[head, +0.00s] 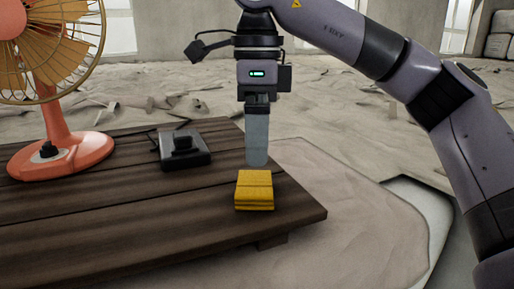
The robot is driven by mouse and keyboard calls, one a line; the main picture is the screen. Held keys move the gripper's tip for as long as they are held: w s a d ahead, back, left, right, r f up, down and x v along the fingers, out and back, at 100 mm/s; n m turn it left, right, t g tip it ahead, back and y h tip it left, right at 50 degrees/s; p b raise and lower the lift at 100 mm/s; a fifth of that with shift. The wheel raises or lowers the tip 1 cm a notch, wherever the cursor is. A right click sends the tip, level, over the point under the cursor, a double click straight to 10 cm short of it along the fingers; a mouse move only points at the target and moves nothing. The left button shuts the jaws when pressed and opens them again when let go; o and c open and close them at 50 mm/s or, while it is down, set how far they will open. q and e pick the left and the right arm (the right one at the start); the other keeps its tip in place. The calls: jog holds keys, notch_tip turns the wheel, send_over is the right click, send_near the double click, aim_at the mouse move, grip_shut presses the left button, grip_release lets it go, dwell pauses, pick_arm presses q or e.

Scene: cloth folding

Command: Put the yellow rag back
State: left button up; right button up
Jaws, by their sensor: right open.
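The yellow rag (254,190) is folded into a small layered block. It lies near the right end of the dark wooden table. My right gripper (257,163) points straight down just above and behind the rag. Its fingers are seen edge-on, so the gap between them is hidden, and nothing shows held in them. The fingertips look apart from the rag. My left gripper is not in view.
An orange fan (62,140) stands at the left of the wooden table (150,220). A black device (184,146) with a cable sits near the table's back edge. The table's front middle is clear. Sandy, littered ground surrounds it.

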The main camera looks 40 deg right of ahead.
notch_tip(320, 180, up, 5)
jog(key=shift+f+p, duration=0.1)
jog(key=shift+p, duration=0.7)
jog(key=shift+s, duration=0.1)
